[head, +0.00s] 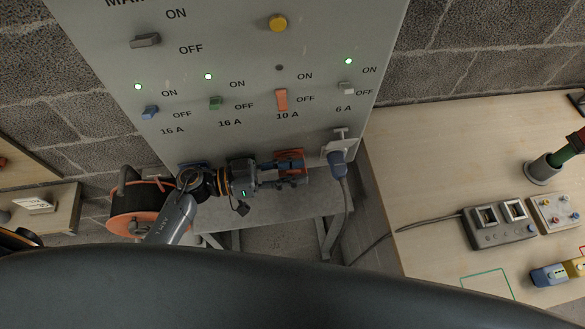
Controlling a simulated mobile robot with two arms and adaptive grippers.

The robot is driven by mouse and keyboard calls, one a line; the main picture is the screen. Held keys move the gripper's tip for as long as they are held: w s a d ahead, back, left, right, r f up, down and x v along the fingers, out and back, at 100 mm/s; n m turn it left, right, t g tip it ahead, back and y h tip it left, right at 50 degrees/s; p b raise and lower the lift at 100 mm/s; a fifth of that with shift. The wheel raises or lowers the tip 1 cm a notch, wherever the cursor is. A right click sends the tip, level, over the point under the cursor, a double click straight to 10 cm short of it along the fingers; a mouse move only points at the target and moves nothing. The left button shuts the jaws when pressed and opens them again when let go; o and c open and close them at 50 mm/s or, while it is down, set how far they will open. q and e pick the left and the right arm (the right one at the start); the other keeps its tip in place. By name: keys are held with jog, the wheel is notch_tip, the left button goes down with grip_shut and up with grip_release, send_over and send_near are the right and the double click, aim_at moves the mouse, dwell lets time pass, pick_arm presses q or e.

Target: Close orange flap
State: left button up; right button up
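The orange flap (290,155) is on the lower part of the grey panel, in the column marked 10 A. It is partly hidden by my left gripper (297,172), whose fingers lie right at its front and lower side. Whether they touch the flap, and how far it stands open, I cannot tell. The finger gap is not clear from this angle. The orange switch (281,100) above it sits near OFF, and the lamp (279,68) over it is dark. My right gripper is not in view.
A blue plug (338,160) with a grey cable sits at the white-flapped socket right of the orange one. An orange cable reel (140,208) stands left, by my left arm. A wooden table (430,150) at right holds a socket box (498,224) and other parts.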

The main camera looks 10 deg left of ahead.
pick_arm(q)
jog(key=c, duration=0.5)
grip_shut()
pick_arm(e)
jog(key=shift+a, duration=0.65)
pick_arm(q)
jog(key=shift+s+f+m+b, duration=0.15)
jog(key=shift+f+m+b, duration=0.1)
jog(key=shift+f+m, duration=0.4)
jog(key=shift+s+f+m+b, duration=0.1)
jog(key=shift+f+m+b, duration=0.15)
jog(key=shift+m, duration=0.7)
jog(key=shift+f+m+b, duration=0.5)
jog(key=shift+f+m, duration=0.05)
jog(key=shift+m, duration=0.4)
jog(key=shift+f+m+b, duration=0.45)
jog(key=shift+f+m, duration=0.1)
jog(key=shift+m, duration=0.4)
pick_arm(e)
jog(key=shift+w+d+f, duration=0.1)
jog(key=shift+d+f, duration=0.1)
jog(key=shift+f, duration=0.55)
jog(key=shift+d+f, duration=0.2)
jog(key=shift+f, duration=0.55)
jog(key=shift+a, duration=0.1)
pick_arm(q)
jog(key=o, duration=0.5)
grip_release()
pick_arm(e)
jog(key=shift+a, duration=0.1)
